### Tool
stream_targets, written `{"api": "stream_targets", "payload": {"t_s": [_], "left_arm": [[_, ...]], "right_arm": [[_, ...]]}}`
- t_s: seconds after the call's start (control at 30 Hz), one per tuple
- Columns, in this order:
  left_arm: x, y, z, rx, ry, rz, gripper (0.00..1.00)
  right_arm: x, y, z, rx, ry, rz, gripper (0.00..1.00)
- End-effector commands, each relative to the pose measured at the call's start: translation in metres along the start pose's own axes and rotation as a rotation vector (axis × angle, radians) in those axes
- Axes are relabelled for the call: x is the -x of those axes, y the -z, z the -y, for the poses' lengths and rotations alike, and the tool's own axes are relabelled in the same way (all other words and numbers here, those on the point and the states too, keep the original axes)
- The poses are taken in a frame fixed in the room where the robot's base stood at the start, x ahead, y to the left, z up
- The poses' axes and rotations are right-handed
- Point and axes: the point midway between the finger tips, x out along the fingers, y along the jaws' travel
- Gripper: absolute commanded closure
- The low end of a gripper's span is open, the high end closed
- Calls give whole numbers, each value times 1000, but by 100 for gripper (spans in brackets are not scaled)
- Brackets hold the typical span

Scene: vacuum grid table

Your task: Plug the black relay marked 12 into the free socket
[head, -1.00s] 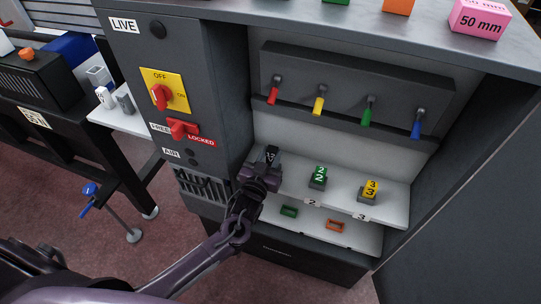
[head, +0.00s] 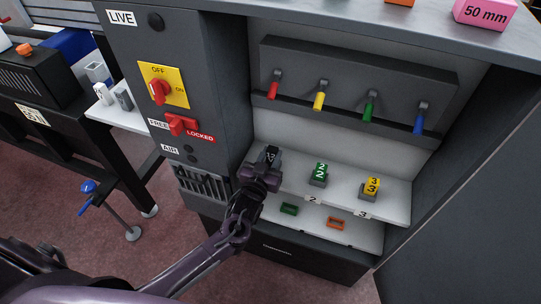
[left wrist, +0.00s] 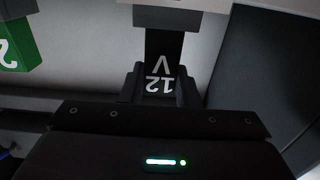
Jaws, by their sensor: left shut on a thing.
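The black relay marked 12 V (head: 273,154) is in my left gripper (head: 266,168), at the left end of the white shelf. In the left wrist view the relay (left wrist: 163,55) is between the fingers of my left gripper (left wrist: 160,86), which is shut on it. A dark grey socket (left wrist: 167,17) meets the relay's far end there; I cannot tell whether the relay is fully seated. To the right on the shelf, a green relay marked 2 (head: 320,171) and a yellow relay marked 3 (head: 371,186) stand in grey sockets. My right gripper is not in view.
A panel with several coloured levers (head: 320,101) hangs above the shelf. The cabinet front (head: 215,90) with red switches stands close on the left. Small green (head: 289,208) and orange (head: 336,222) frames lie on the lower shelf.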

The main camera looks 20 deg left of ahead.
Motion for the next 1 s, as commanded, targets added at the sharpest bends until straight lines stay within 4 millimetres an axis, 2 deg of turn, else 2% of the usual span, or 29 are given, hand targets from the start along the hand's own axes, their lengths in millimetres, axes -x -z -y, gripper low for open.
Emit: {"api": "stream_targets", "payload": {"t_s": [0.7, 0.73, 0.9, 1.0], "left_arm": [[0, -19, 0, 1, 1, 0, 94], [0, -18, 0, 1, 1, 0, 67], [0, -17, 0, 1, 1, 0, 46], [0, -17, 0, 0, 1, 0, 46]], "right_arm": [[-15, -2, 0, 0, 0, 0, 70], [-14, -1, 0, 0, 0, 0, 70], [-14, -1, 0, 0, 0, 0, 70], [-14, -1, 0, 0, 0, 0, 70]]}}
